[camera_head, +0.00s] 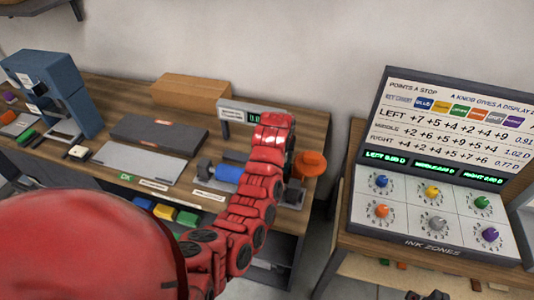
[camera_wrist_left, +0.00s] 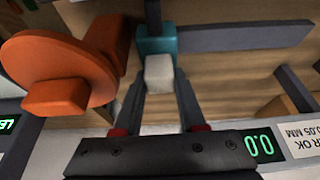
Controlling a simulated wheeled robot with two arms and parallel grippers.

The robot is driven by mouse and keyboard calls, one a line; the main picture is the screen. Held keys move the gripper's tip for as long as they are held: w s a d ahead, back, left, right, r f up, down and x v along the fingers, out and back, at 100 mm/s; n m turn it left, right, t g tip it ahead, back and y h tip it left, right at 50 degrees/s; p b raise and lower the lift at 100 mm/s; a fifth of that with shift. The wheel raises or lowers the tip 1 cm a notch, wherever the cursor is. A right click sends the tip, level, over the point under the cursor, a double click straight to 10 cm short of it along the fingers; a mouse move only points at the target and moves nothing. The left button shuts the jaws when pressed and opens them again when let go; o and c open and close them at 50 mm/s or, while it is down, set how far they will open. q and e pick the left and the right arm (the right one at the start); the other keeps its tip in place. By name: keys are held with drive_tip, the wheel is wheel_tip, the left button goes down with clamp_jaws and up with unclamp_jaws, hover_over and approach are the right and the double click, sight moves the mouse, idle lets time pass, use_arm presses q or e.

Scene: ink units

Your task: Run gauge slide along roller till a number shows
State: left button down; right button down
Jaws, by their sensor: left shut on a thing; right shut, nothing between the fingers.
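The gauge slide (camera_wrist_left: 155,46) is a teal block with a pale grip on a dark grey bar, seen in the left wrist view. My left gripper (camera_wrist_left: 160,85) has its fingers shut on the pale grip; in the head view my red arm hides this gripper. A blue roller (camera_head: 229,174) shows left of the arm, partly covered. The gauge display (camera_wrist_left: 259,145) has green digits that look like 0.0; in the head view the display (camera_head: 254,117) is partly hidden by the arm. My right gripper (camera_head: 428,296) is shut and empty at the bottom edge.
An orange knob (camera_head: 312,163) stands right of the arm; it is close by in the left wrist view (camera_wrist_left: 62,65). A dark plate (camera_head: 160,133), a cardboard box (camera_head: 193,92) and a blue press (camera_head: 55,90) are further left. The ink zones console (camera_head: 430,215) stands right.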

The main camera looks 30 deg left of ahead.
use_arm(q)
drive_tip(key=shift+w+d+r, duration=0.1)
drive_tip(key=shift+w+d, duration=0.05)
drive_tip(key=shift+d, duration=0.15)
drive_tip(key=shift+c, duration=2.4)
unclamp_jaws()
drive_tip(key=shift+d, duration=0.15)
